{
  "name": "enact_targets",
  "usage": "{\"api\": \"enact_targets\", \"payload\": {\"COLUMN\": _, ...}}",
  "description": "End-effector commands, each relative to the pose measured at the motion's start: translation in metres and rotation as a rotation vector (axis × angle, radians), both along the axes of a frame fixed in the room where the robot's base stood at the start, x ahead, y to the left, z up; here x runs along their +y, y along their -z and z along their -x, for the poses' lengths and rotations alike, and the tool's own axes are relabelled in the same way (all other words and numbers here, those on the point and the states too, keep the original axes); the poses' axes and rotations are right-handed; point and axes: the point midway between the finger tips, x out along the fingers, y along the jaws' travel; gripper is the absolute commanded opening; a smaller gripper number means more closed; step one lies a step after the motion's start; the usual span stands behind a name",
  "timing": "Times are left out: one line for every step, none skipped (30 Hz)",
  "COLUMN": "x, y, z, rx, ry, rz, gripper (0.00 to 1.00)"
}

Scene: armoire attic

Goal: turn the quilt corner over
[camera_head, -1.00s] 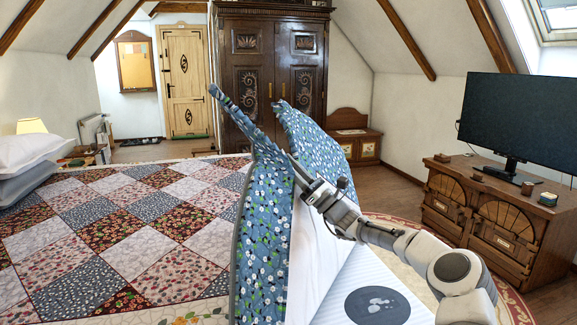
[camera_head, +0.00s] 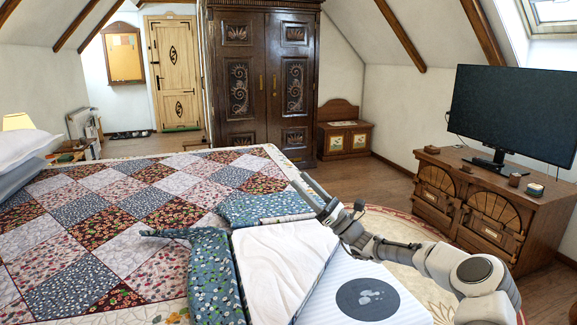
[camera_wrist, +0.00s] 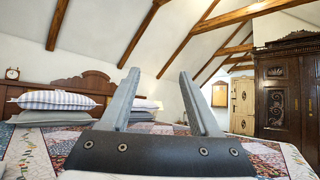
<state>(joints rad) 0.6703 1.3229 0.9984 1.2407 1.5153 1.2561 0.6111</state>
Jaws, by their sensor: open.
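The patchwork quilt (camera_head: 120,205) covers the bed. Its turned corner (camera_head: 209,270) shows a blue floral underside, lying folded back on the patchwork with a crumpled strip pointing left. Another blue floral part (camera_head: 262,207) lies behind it. White cloth (camera_head: 280,255) shows between and in front of these parts. My gripper (camera_head: 301,181) is open and empty, just above and right of the far blue part; touching or apart is hard to tell. In the wrist view my gripper (camera_wrist: 159,75) has its two fingers spread with nothing between them, and the quilt (camera_wrist: 270,158) shows beyond.
A striped pale surface with a dark round patch (camera_head: 368,298) lies uncovered at the bed's near corner. Pillows (camera_head: 24,150) lie at the left. A wooden cabinet (camera_head: 485,205) with a television (camera_head: 515,112) stands right. A dark armoire (camera_head: 265,90) stands behind. Floor is clear between.

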Motion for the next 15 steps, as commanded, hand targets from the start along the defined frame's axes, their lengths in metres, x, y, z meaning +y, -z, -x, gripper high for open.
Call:
{"api": "enact_targets", "payload": {"x": -0.010, "y": 0.007, "z": 0.005, "rx": 0.003, "ry": 0.001, "rz": -0.001, "gripper": 0.63}}
{"api": "enact_targets", "payload": {"x": -0.015, "y": 0.011, "z": 0.007, "rx": 0.003, "ry": 0.003, "rz": -0.001, "gripper": 0.63}}
{"api": "enact_targets", "payload": {"x": -0.021, "y": 0.017, "z": 0.011, "rx": 0.004, "ry": 0.002, "rz": -0.001, "gripper": 0.63}}
{"api": "enact_targets", "payload": {"x": -0.025, "y": 0.021, "z": 0.014, "rx": 0.003, "ry": 0.001, "rz": -0.002, "gripper": 0.63}}
{"api": "enact_targets", "payload": {"x": -0.029, "y": 0.025, "z": 0.016, "rx": 0.003, "ry": 0.002, "rz": 0.000, "gripper": 0.63}}
{"api": "enact_targets", "payload": {"x": -0.034, "y": 0.030, "z": 0.019, "rx": 0.003, "ry": 0.002, "rz": 0.000, "gripper": 0.63}}
{"api": "enact_targets", "payload": {"x": -0.037, "y": 0.033, "z": 0.022, "rx": 0.002, "ry": 0.001, "rz": -0.001, "gripper": 0.63}}
{"api": "enact_targets", "payload": {"x": -0.040, "y": 0.036, "z": 0.023, "rx": 0.001, "ry": 0.002, "rz": -0.001, "gripper": 0.63}}
{"api": "enact_targets", "payload": {"x": -0.044, "y": 0.040, "z": 0.025, "rx": 0.002, "ry": 0.002, "rz": 0.000, "gripper": 0.63}}
{"api": "enact_targets", "payload": {"x": -0.047, "y": 0.042, "z": 0.027, "rx": 0.002, "ry": 0.002, "rz": 0.000, "gripper": 0.63}}
{"api": "enact_targets", "payload": {"x": -0.049, "y": 0.044, "z": 0.028, "rx": 0.001, "ry": 0.001, "rz": 0.000, "gripper": 0.63}}
{"api": "enact_targets", "payload": {"x": -0.050, "y": 0.046, "z": 0.030, "rx": 0.000, "ry": 0.000, "rz": 0.000, "gripper": 0.63}}
{"api": "enact_targets", "payload": {"x": -0.052, "y": 0.047, "z": 0.031, "rx": 0.000, "ry": 0.000, "rz": 0.000, "gripper": 0.63}}
{"api": "enact_targets", "payload": {"x": -0.053, "y": 0.048, "z": 0.031, "rx": 0.000, "ry": 0.000, "rz": 0.000, "gripper": 0.63}}
{"api": "enact_targets", "payload": {"x": -0.054, "y": 0.049, "z": 0.032, "rx": 0.000, "ry": 0.000, "rz": 0.000, "gripper": 0.63}}
